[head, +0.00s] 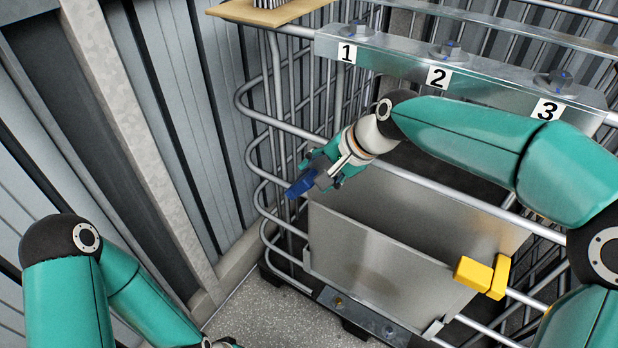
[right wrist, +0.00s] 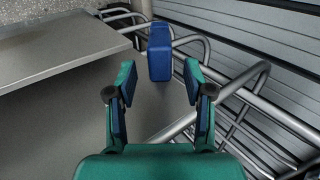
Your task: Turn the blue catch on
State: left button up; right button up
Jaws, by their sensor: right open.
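The blue catch (head: 301,186) is a small blue block at the left end of the metal rack, near the upper left corner of a grey metal panel. In the right wrist view the blue catch (right wrist: 159,52) stands upright just beyond and between the open fingers. My right gripper (head: 322,170) is at the catch in the head view; in the wrist view its fingers (right wrist: 158,85) are apart, with nothing held between them. My left arm is at the lower left of the head view, its gripper mostly cut off at the bottom edge.
A yellow catch (head: 482,276) sits at the right of the grey panel (head: 375,252). Bent metal tubes (head: 262,150) run beside the blue catch. A rail with labels 1, 2 and 3 (head: 440,62) crosses above. A corrugated wall (head: 205,110) stands at left.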

jog(key=v, duration=0.7)
jog(key=shift+d, duration=0.2)
